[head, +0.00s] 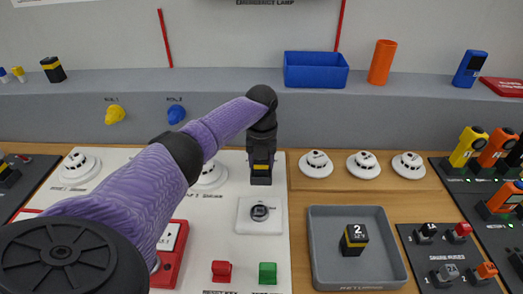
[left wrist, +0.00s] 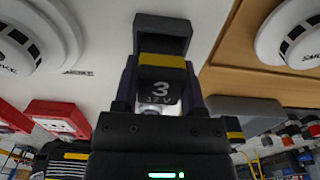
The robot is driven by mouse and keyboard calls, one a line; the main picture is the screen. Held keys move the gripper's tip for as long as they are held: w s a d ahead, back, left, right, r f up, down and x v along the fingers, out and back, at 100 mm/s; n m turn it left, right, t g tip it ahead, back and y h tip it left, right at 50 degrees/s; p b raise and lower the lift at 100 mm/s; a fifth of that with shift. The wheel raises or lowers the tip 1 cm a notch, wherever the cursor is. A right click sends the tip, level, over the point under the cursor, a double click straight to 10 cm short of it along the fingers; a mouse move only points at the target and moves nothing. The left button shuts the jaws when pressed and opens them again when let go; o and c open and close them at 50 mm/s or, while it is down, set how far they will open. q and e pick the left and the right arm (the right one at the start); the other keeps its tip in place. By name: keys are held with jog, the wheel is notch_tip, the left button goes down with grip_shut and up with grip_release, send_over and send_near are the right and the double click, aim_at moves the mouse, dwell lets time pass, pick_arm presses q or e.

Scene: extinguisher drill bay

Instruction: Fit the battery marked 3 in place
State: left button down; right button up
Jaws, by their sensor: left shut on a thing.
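The battery marked 3 (left wrist: 162,82) is dark with a yellow band, and its number faces the left wrist camera. My left gripper (head: 262,158) is shut on it, one finger on each side. A dark grey holder (left wrist: 162,32) with raised walls stands on the white board just past the battery's far end. In the head view the battery's yellow band (head: 261,167) shows below the gripper, at the dark holder (head: 261,181). I cannot tell whether the battery is inside the holder or only at its mouth. My right gripper is not in view.
A grey tray (head: 316,270) at the front right holds a battery marked 2 (head: 354,238). A white square plate (head: 246,226) lies just in front of the holder. White smoke detectors (head: 316,164) stand on both sides. A blue bin (head: 316,72) sits on the back ledge.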

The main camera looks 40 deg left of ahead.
pick_arm(q)
jog(key=shift+f, duration=0.25)
grip_release()
dwell(0.3)
jog(key=shift+r, duration=0.1)
notch_tip(320, 180, up, 5)
jog(key=p, duration=0.4)
jog(key=shift+r+p, duration=0.95)
jog(key=shift+p, duration=0.05)
